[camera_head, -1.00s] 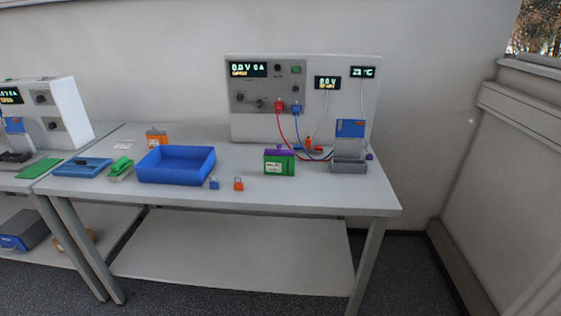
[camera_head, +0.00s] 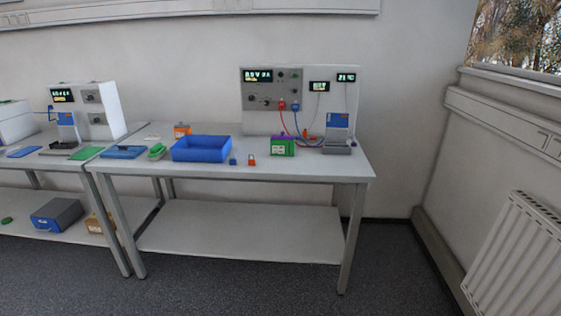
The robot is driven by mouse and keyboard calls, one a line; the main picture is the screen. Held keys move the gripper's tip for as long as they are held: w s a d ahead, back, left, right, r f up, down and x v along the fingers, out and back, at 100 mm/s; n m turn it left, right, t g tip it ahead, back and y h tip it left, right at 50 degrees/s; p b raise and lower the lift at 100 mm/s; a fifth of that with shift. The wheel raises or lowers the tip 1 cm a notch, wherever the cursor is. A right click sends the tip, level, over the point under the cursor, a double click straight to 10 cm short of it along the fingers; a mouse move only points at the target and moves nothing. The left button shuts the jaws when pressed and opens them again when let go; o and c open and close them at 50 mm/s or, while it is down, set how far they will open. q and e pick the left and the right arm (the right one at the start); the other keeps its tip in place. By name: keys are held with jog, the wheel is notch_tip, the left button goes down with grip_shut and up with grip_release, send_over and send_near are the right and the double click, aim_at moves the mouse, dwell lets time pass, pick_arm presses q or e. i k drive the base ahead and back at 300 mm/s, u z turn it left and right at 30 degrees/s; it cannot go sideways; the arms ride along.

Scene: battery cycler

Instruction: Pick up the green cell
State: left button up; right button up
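The green cell (camera_head: 283,147) is a green block with a white label and a purple part at its top. It stands on the right half of the table top (camera_head: 330,170), in front of the cycler panel (camera_head: 300,110) and left of a grey holder (camera_head: 336,148). Neither of my grippers shows in the head view.
A blue bin (camera_head: 202,149), a small blue padlock-like piece (camera_head: 233,161) and an orange one (camera_head: 252,160) lie left of the cell. Red and blue leads run behind it. A second bench with devices (camera_head: 95,110) adjoins at left. A radiator (camera_head: 515,260) stands at right; floor in front is clear.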

aim_at(282, 147)
jog(key=u, duration=0.25)
jog(key=k, duration=0.1)
jog(key=z, duration=1.35)
jog(key=i, duration=0.7)
jog(key=z, duration=0.4)
jog(key=i, duration=0.95)
jog(key=u, duration=0.9)
jog(key=i, duration=0.55)
jog(key=u, duration=0.55)
